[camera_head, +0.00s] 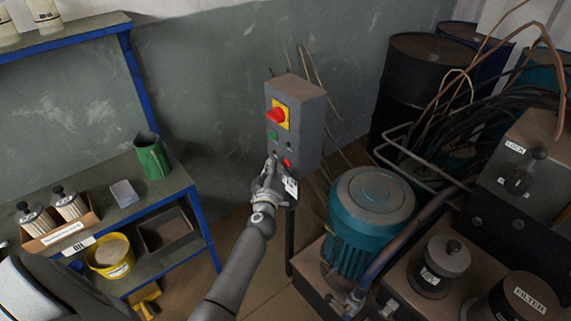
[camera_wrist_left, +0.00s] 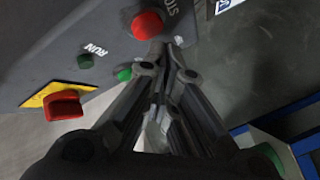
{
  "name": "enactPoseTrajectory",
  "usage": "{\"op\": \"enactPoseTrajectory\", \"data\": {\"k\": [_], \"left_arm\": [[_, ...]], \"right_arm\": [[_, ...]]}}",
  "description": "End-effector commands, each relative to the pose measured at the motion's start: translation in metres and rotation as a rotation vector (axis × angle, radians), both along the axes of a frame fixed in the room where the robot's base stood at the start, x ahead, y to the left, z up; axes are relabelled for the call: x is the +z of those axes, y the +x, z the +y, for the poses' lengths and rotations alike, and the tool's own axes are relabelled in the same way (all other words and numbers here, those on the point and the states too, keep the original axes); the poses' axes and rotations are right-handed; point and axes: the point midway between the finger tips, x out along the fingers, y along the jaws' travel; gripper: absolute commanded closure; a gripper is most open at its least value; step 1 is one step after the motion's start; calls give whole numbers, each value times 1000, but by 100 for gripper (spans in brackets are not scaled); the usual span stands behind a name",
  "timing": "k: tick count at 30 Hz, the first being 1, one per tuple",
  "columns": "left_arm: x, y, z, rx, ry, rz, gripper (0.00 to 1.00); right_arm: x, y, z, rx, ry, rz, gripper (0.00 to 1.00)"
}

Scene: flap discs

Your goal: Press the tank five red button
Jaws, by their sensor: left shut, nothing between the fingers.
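A grey control box (camera_head: 310,130) stands on a post in front of the wall. A round red button (camera_head: 287,162) sits low on its front, and it also shows in the left wrist view (camera_wrist_left: 147,25) beside the lettering STOP. A larger red rotary switch (camera_head: 276,116) on a yellow plate is higher up. My left gripper (camera_head: 271,163) is shut and empty, its fingertips (camera_wrist_left: 165,45) at the lower part of the panel, close beside the red button. I cannot tell whether they touch it. My right gripper is not in view.
Small green buttons (camera_wrist_left: 124,74) are near the fingertips. A white tag (camera_head: 291,187) is at the box's lower edge. A blue-framed shelf (camera_head: 203,225) with tins stands left. A teal motor (camera_head: 365,225), drums and cables crowd the right.

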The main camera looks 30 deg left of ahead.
Motion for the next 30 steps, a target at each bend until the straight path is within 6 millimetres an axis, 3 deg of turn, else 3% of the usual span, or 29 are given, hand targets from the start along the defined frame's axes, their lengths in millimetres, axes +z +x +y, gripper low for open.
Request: {"op": "enactPoseTrajectory", "data": {"k": [15,30], "left_arm": [[1,-42,18,1,2,1,100],[0,-46,19,0,1,0,100]], "right_arm": [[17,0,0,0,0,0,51],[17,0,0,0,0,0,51]]}}
